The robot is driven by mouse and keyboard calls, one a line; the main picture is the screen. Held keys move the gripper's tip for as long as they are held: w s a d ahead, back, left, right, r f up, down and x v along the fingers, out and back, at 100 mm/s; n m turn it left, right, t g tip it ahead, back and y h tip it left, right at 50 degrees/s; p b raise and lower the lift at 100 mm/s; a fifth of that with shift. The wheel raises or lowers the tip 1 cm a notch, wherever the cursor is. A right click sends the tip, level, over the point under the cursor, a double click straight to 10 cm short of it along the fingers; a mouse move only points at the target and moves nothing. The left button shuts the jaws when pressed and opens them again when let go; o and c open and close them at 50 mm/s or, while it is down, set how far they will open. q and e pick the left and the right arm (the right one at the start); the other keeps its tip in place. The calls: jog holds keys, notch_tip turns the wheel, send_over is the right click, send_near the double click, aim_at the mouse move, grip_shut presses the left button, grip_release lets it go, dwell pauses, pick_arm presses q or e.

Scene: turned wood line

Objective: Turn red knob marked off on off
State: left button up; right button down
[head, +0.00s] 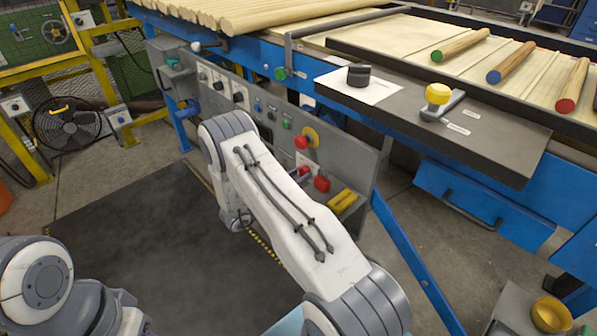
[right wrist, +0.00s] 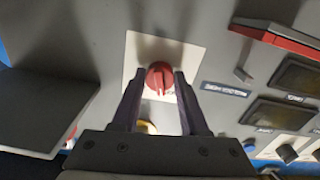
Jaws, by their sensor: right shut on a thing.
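In the right wrist view a round red knob (right wrist: 158,80) with a pale pointer line sits on a white plate (right wrist: 192,56) on the grey panel. The line points roughly down in the picture. My right gripper (right wrist: 160,74) has one finger on each side of the knob and is shut on it. Any off marking at the knob is too small or hidden to read. In the head view my right arm reaches to the grey control panel (head: 345,160) and hides the gripper and the knob. My left gripper is outside the view; only part of that arm shows.
In the wrist view a red bar handle (right wrist: 275,38) and dark display windows (right wrist: 297,75) lie to the right. A dark grey box (right wrist: 45,110) juts out left. The head view shows a red button (head: 302,142) and a workbench shelf (head: 480,150) beside my arm.

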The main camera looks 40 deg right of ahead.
jog(key=n+p, duration=0.1)
jog(key=n, duration=0.3)
jog(key=shift+n+p, duration=0.3)
jog(key=shift+n, duration=0.1)
dwell(0.5)
jog(key=shift+c, duration=2.1)
grip_release()
jog(key=a, duration=1)
jog(key=shift+s+a, duration=0.25)
jog(key=shift+s, duration=0.2)
